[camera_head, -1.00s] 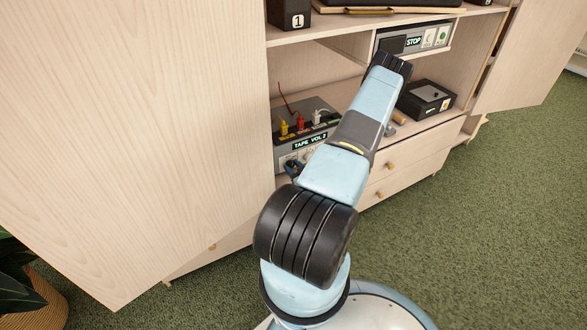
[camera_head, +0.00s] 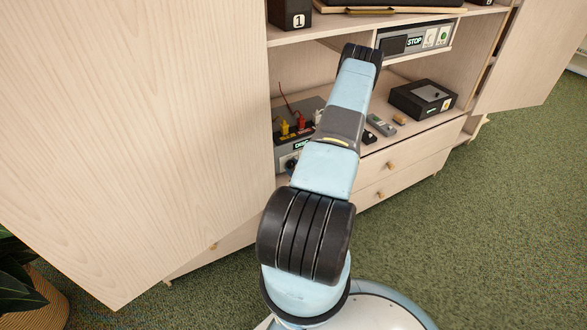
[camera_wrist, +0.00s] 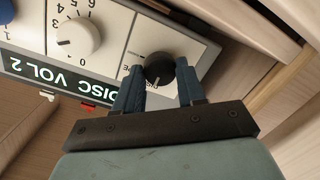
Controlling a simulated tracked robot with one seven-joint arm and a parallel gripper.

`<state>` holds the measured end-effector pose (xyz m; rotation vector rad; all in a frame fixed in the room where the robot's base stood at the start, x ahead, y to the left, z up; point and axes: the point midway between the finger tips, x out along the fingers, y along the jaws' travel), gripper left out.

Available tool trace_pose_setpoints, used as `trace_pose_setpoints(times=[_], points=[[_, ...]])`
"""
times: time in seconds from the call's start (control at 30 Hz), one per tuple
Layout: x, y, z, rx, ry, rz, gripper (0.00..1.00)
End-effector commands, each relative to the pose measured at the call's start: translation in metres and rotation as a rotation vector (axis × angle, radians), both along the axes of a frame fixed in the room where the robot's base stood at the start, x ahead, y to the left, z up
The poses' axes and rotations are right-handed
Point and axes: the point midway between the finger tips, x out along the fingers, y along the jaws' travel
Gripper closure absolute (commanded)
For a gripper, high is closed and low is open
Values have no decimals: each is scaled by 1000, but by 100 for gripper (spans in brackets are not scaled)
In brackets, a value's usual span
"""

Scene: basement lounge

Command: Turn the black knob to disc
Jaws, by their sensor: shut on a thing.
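The black knob (camera_wrist: 159,69) is on the white front panel of a grey device, which shows upside down in the wrist view. My gripper (camera_wrist: 160,76) has one finger on each side of the knob and is shut on it. The knob's pale pointer mark is partly visible; its exact label is hard to read. The lit display (camera_wrist: 62,86) reads "DISC VOL 2". In the head view the device (camera_head: 284,158) stands on the cabinet shelf, partly behind my arm, with its display partly covered.
A white numbered dial (camera_wrist: 74,39) sits beside the knob. Coloured plugs (camera_head: 284,128) stand on the device. A grey remote (camera_head: 381,125) and a black box (camera_head: 423,98) lie to the right. A player showing "STOP" (camera_head: 414,41) is above. An open cabinet door (camera_head: 140,130) stands at left.

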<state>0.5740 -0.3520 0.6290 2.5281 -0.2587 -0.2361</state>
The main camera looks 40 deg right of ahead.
Motion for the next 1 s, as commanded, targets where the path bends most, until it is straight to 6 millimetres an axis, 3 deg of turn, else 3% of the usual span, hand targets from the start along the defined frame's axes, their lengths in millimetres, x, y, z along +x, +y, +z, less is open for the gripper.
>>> trace_pose_setpoints(times=[0.27, 0.3, 0.53, 0.83, 1.0], points=[[-1, 3, -2, 6, 6, 4, 91], [0, 3, -2, 6, 6, 4, 59], [0, 2, -1, 4, 3, 3, 37], [-2, 2, -1, 4, 2, 2, 35], [-17, 5, 1, 5, 2, 0, 35]])
